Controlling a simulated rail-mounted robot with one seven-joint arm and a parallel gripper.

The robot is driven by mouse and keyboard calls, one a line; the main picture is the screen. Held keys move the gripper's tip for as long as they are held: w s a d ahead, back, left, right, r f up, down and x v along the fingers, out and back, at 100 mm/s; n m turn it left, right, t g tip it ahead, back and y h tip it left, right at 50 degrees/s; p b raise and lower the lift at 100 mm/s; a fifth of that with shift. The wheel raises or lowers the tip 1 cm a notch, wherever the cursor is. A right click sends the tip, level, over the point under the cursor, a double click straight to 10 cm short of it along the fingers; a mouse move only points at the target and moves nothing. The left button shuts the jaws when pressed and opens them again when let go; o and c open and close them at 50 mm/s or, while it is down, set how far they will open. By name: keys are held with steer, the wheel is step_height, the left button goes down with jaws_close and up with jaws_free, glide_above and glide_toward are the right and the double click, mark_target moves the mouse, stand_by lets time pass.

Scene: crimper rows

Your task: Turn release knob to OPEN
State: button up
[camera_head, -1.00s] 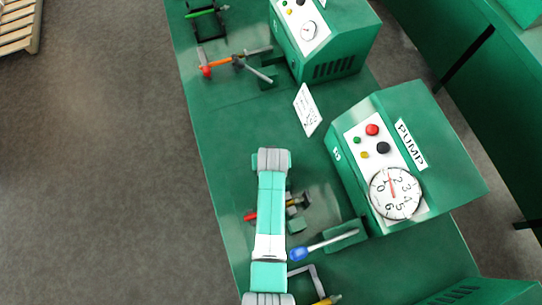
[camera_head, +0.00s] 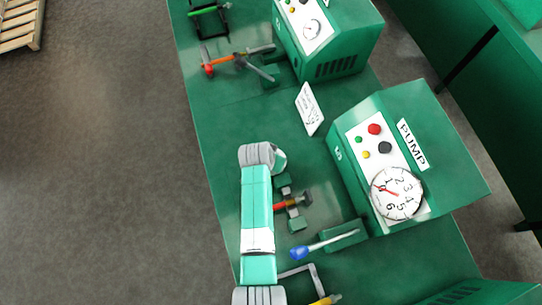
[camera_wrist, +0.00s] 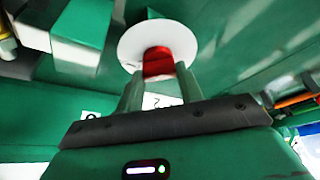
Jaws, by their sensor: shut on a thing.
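A red knob (camera_wrist: 158,63) stands on a round white disc (camera_wrist: 133,42) in the wrist view. My gripper (camera_wrist: 158,80) has one finger on each side of the knob and is shut on it. The lettering on the disc cannot be read. In the head view my arm covers the gripper and the knob. A crimping tool with a red grip (camera_head: 290,204) shows just right of my arm.
A green PUMP box (camera_head: 440,150) with buttons and a round gauge (camera_head: 397,193) stands to the right. Another row with an orange-handled tool (camera_head: 238,60) and a white card (camera_head: 309,109) lies farther back.

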stand_by(0.3)
steer(key=o, duration=1)
steer(key=p+v, duration=0.1)
steer(key=v, duration=0.6)
steer(key=shift+s+a+r, duration=0.1)
steer(key=shift+s+r, duration=0.05)
steer(key=shift+r, duration=0.2)
